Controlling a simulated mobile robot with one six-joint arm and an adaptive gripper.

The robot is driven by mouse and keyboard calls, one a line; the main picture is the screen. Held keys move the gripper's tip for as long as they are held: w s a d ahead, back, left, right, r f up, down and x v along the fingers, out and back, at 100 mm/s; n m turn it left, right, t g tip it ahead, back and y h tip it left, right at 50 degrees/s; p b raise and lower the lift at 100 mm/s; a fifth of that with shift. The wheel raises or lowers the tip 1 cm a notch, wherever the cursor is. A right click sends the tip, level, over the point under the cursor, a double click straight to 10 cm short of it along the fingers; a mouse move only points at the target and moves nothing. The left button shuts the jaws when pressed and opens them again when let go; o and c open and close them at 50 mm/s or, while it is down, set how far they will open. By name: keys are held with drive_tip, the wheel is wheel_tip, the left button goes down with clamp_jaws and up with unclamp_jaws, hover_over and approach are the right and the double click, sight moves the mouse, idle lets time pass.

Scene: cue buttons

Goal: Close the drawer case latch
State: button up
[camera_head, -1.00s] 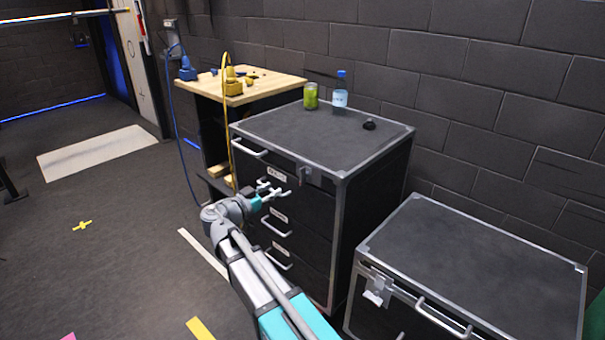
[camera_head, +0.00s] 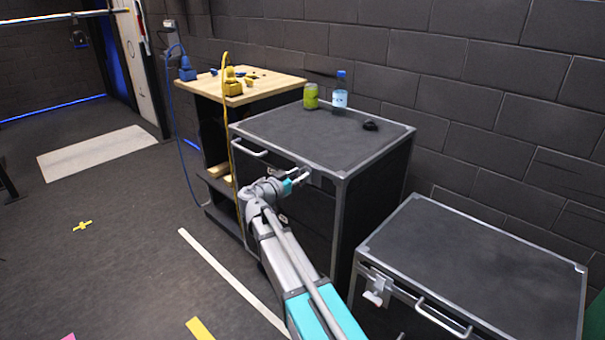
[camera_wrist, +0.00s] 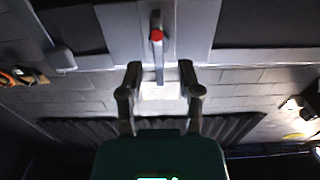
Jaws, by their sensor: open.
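The drawer case (camera_head: 330,135) is black with metal edges and drawer handles, and stands in the middle of the head view. Its latch is at the upper front edge, largely covered by my gripper (camera_head: 300,176) there. In the wrist view the latch (camera_wrist: 157,45) is a narrow grey lever with a red spot, on a metal plate. Its lower end lies between the fingertips of my gripper (camera_wrist: 160,68) in the picture. The two fingers are apart with a gap on each side of the lever. I cannot tell whether they touch it.
A green jar (camera_head: 311,96), a water bottle (camera_head: 340,90) and a small black object (camera_head: 370,125) stand on the case top. A wooden-topped table (camera_head: 260,82) with yellow and blue items is behind left. A lower black case (camera_head: 480,265) stands at right. Open floor lies left.

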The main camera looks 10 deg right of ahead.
drive_tip(key=shift+x, duration=0.85)
drive_tip(key=shift+c, duration=0.3)
clamp_jaws()
